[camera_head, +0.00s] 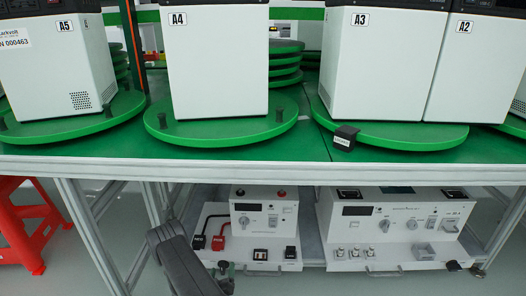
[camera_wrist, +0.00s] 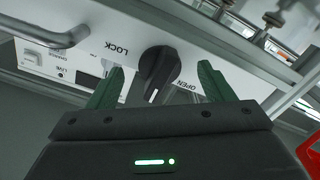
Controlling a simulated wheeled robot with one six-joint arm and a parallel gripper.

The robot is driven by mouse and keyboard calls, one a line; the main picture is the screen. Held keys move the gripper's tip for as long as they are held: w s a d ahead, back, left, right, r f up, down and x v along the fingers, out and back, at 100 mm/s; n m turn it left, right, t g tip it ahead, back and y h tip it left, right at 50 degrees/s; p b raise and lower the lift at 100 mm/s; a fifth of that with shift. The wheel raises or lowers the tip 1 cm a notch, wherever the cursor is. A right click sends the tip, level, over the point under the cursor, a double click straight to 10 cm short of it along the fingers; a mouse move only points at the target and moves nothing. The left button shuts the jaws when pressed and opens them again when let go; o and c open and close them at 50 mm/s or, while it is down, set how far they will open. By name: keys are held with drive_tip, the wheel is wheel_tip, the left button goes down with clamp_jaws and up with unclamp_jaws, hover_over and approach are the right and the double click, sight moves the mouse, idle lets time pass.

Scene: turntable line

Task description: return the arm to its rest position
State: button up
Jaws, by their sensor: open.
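My gripper (camera_wrist: 158,85) shows in the wrist view with its two green fingers apart and nothing held between them. A black rotary knob (camera_wrist: 158,66) on a white panel appears in the gap between the fingers, with LOCK printed on its left and OPEN on its right. The fingers look clear of the knob at both sides, but I cannot tell how far it is in depth. In the head view, my dark arm (camera_head: 181,258) reaches low in front of the lower shelf.
Two white instrument units, the left (camera_head: 250,255) and the right (camera_head: 400,250), stand on the lower shelf under the bench (camera_head: 300,176). Above, white boxes A5, A4 (camera_head: 217,70), A3 and A2 stand on green turntables. A red stool (camera_head: 30,225) is at left.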

drive_tip(key=shift+m, duration=2)
drive_tip(key=shift+f, duration=0.1)
